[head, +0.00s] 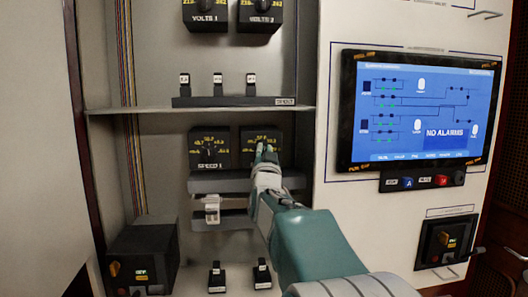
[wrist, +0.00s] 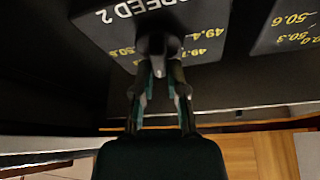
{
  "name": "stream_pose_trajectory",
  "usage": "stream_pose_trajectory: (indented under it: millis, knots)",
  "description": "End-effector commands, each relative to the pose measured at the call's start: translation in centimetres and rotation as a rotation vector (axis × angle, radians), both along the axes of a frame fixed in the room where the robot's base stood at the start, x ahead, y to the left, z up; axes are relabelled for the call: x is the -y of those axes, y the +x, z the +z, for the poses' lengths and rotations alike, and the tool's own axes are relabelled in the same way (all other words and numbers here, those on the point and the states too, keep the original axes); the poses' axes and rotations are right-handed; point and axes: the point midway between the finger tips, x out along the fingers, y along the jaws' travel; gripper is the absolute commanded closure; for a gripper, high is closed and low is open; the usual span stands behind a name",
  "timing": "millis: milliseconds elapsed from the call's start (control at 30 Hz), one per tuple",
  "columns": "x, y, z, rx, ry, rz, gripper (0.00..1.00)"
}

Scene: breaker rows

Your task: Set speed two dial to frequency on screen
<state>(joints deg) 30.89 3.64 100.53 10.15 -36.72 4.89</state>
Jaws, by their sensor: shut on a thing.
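The speed two dial is a black box with yellow numbers (head: 249,134), right of the similar speed one dial (head: 209,147) in the head view. In the wrist view the box (wrist: 105,40) carries the label SPEED 2, seen upside down, with its dark knob (wrist: 158,45) in the middle. My gripper (head: 264,152) reaches the dial's front and covers its lower part. In the wrist view my gripper (wrist: 160,80) is shut on the knob. The pointer's setting is hidden. The screen (head: 420,110) is blue with a line diagram and NO ALARMS; I cannot read a frequency.
A shelf (head: 140,110) with several small switches runs above the speed dials, with two volts dials (head: 205,12) higher up. Grey rails (head: 215,184) and a white breaker handle (head: 212,209) lie just below. A black box (head: 143,255) stands at lower left.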

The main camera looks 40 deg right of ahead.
Motion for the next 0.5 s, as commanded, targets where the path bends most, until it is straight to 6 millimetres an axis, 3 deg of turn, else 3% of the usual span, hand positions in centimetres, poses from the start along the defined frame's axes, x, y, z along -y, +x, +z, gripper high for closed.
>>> stream_pose_trajectory:
  millis: [33,500]
  knots:
    - [0.02,0.30,-0.79,0.005,0.044,0.004,1.00]
    - [0.27,0.18,-1.03,0.171,0.318,0.004,1.00]
